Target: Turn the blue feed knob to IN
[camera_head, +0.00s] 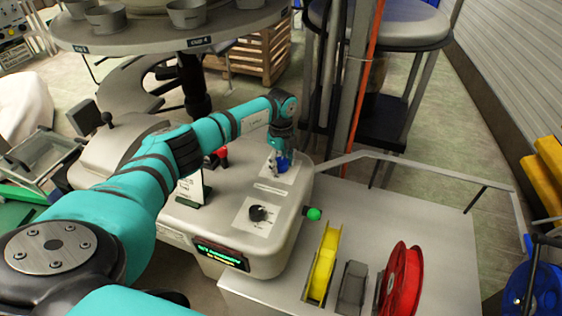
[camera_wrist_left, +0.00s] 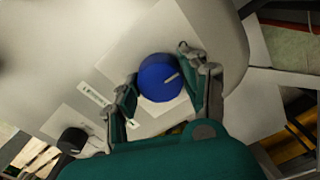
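The blue feed knob (camera_wrist_left: 160,78) is round, with a pale pointer line on its top face toward the right in the left wrist view. It sits on a light square plate with small labels. In the head view the knob (camera_head: 282,164) shows just under my left gripper (camera_head: 279,157). In the wrist view my left gripper (camera_wrist_left: 158,88) has one finger on either side of the knob. The fingers stand apart, with small gaps seeming to show beside the knob. I cannot read the plate's labels. My right gripper is out of view.
An orange upright (camera_head: 368,70) rises behind.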

